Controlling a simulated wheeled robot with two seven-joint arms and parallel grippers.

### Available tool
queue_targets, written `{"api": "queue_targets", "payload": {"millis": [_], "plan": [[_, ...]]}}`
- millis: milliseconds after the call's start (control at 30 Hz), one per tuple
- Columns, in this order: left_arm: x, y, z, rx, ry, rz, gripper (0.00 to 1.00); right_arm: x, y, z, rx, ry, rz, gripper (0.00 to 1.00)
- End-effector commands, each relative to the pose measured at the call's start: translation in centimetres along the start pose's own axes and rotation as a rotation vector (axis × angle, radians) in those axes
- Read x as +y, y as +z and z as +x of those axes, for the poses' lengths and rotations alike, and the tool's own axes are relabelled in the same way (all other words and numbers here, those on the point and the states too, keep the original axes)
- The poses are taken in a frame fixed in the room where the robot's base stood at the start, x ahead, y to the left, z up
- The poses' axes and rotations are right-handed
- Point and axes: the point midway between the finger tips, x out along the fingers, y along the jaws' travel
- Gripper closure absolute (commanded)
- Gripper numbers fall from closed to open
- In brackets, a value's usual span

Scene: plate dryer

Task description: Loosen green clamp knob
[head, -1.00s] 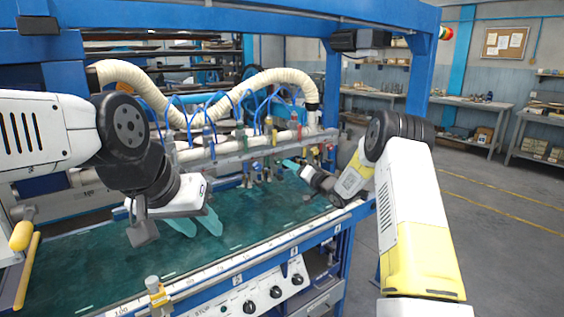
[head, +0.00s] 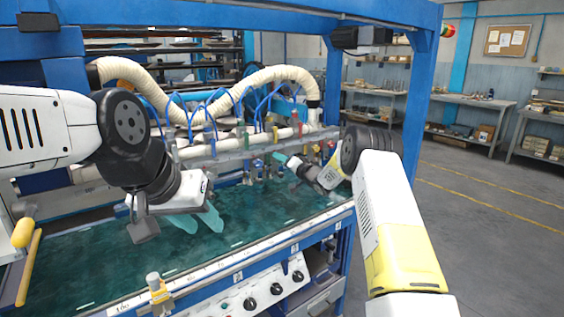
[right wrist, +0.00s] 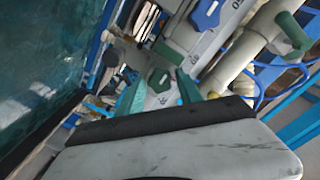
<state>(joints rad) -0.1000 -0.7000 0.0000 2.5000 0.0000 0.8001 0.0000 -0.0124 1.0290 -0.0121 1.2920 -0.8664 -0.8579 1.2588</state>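In the right wrist view a green clamp knob (right wrist: 158,80) sits on a pale clamp body, in line with the gap between the two teal fingers of my right gripper (right wrist: 160,92). The fingers are apart, and I cannot tell whether they touch the knob. In the head view my right gripper (head: 280,158) is at the row of clamps along the grey rail, and which knob it faces is too small to tell. My left gripper (head: 197,223) is open and empty above the green bed.
A blue knob (right wrist: 207,13) and another green handle (right wrist: 291,32) are close by in the right wrist view. The grey rail (head: 225,153) crosses behind the green bed (head: 110,265). Blue hoses hang above it. A blue post (head: 416,90) stands right of the rail.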

Motion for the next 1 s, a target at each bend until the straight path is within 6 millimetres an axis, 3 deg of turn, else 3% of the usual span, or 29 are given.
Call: {"api": "queue_targets", "payload": {"millis": [33, 200, 567, 1000], "plan": [[0.00, 0.00, 0.00, 0.000, 0.000, 0.000, 0.64, 0.00, -0.01, -0.01, 0.000, 0.000, 0.000, 0.70], [0.00, 0.00, 0.00, 0.000, 0.000, 0.000, 0.64, 0.01, -0.02, -0.02, 0.000, 0.000, 0.000, 1.00], [0.00, 0.00, 0.00, 0.000, 0.000, 0.000, 0.64, 0.02, -0.02, -0.04, 0.000, 0.000, -0.050, 1.00], [0.00, 0.00, 0.00, 0.000, 0.000, 0.000, 0.64, 0.14, -0.03, -0.08, 0.000, 0.002, -0.384, 1.00]]}}
